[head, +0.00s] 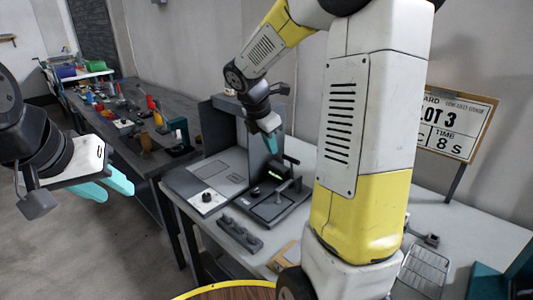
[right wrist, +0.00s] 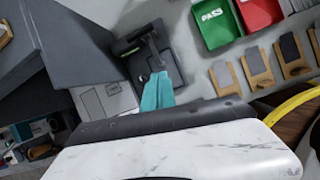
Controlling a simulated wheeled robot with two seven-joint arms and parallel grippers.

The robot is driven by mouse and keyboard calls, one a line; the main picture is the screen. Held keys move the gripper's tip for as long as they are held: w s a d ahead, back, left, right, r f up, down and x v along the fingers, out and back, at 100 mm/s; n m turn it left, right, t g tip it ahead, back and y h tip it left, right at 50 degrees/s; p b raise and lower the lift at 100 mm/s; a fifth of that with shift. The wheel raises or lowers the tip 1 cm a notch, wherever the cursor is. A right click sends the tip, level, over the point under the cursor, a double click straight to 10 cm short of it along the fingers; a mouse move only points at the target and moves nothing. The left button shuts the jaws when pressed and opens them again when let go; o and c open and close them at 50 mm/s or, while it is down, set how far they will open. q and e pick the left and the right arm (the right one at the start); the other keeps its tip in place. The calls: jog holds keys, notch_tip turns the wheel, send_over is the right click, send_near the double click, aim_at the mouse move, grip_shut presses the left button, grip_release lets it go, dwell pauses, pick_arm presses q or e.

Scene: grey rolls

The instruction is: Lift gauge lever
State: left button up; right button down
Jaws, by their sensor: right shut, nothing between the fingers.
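The gauge (head: 268,205) is a dark grey block with a small green-lit display and a black lever (head: 291,161) rising at its back. A handled bar stands at its front. In the right wrist view the gauge (right wrist: 135,62) lies beyond my fingertips, with its lever (right wrist: 153,42) just ahead of them. My right gripper (head: 270,132) is shut and empty, with its teal fingers pointing down above the gauge's back. It also shows in the right wrist view (right wrist: 157,76). Contact with the lever cannot be told. My left gripper (head: 120,190) is open and empty, away from the table at the left.
A grey panel (head: 225,125) stands behind the gauge, beside a grey flat unit (head: 208,185). A dark strip with knobs (head: 240,233) lies in front. Green (right wrist: 215,22) and red (right wrist: 260,10) trays and several wooden holders show in the right wrist view. A cluttered bench (head: 110,115) stands left.

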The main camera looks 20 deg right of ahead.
aim_at(290, 160)
jog(key=w+d+f+n, duration=0.2)
jog(key=w+d+f, duration=0.5)
jog(key=f, duration=0.3)
jog(key=shift+d, duration=0.15)
jog(key=shift+d, duration=0.15)
dwell(0.4)
jog(key=shift+w+d+r+g+y, duration=0.3)
jog(key=shift+w+d+g+y, duration=0.15)
jog(key=shift+d, duration=0.2)
jog(key=w+d+f+g+y, duration=0.3)
jog(key=w+d+y, duration=0.2)
jog(key=d, duration=0.8)
jog(key=shift+w, duration=1.25)
